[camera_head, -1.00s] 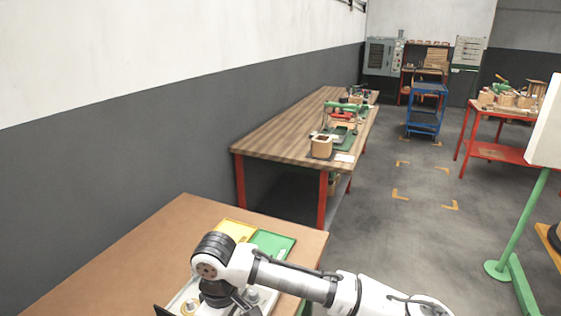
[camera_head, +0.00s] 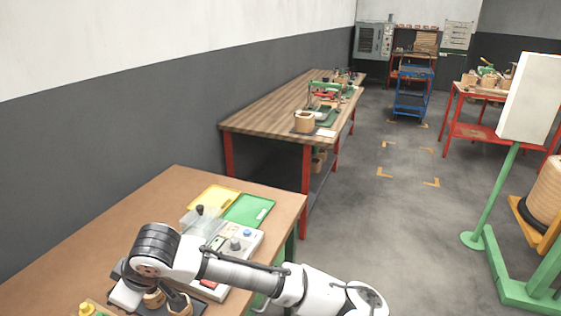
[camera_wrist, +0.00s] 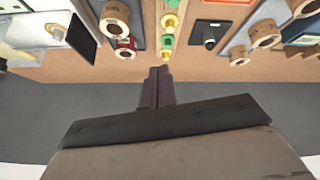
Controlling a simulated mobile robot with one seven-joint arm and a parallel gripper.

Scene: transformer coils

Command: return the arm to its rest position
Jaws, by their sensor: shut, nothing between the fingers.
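My arm (camera_head: 240,272) reaches in from the lower right over the near brown bench (camera_head: 160,190), its wrist at the lower left of the head view. My gripper (camera_wrist: 158,73) points at the bench edge in the wrist view. Its two dark fingers are together with nothing between them. In the head view the wrist and nearby parts largely hide the fingers.
In the wrist view, cardboard coils (camera_wrist: 115,18), a yellow-green part (camera_wrist: 168,22) and a black part (camera_wrist: 210,40) lie beyond the fingertips. Yellow (camera_head: 213,198) and green (camera_head: 248,210) trays lie on the bench. A wooden workbench (camera_head: 275,110) stands behind; grey floor (camera_head: 400,215) is clear.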

